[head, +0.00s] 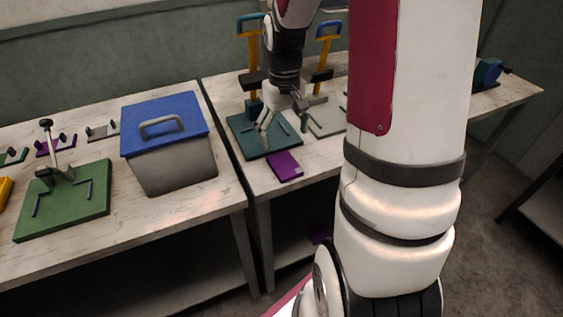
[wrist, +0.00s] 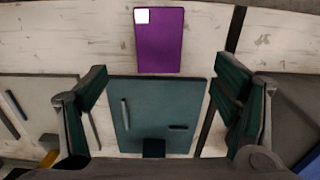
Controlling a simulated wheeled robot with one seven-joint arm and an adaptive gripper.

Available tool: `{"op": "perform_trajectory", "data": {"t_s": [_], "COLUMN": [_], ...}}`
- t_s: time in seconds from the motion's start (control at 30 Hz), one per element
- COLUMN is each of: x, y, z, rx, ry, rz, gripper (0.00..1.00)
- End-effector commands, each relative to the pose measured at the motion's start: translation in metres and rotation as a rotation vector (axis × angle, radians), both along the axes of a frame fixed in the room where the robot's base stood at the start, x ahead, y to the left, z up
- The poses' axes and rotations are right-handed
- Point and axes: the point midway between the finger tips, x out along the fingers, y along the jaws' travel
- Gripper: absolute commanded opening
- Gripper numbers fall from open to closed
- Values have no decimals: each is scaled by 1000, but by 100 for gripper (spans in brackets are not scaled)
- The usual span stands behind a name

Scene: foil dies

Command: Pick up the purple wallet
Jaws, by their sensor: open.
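The purple wallet (head: 285,166) lies flat on the wooden table near its front edge, just in front of a teal press base. In the wrist view the wallet (wrist: 160,42) is a purple rectangle with a white square at its upper left corner. My gripper (head: 275,128) hangs above the teal base, behind the wallet in the head view. In the wrist view my gripper (wrist: 160,95) has its two fingers spread wide and nothing between them but the view down to the base. The wallet is beyond the fingertips and is not touched.
A grey box with a blue lid (head: 168,125) and a green press base (head: 90,205) are on the left table. A gap separates the tables.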

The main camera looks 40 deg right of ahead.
Motion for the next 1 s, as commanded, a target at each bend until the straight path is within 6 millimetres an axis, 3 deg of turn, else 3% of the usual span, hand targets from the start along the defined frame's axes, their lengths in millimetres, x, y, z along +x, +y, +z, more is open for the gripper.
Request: {"op": "perform_trajectory", "data": {"t_s": [0.13,0.47,0.7,1.0], "x": [-1,-1,-2,-1], "y": [0,-1,-3,-3], "z": [-28,-53,-87,-96], "rx": [2,0,2,0], "ry": [5,2,3,-1], "rz": [0,0,0,0], "gripper": [82,82,82,82]}}
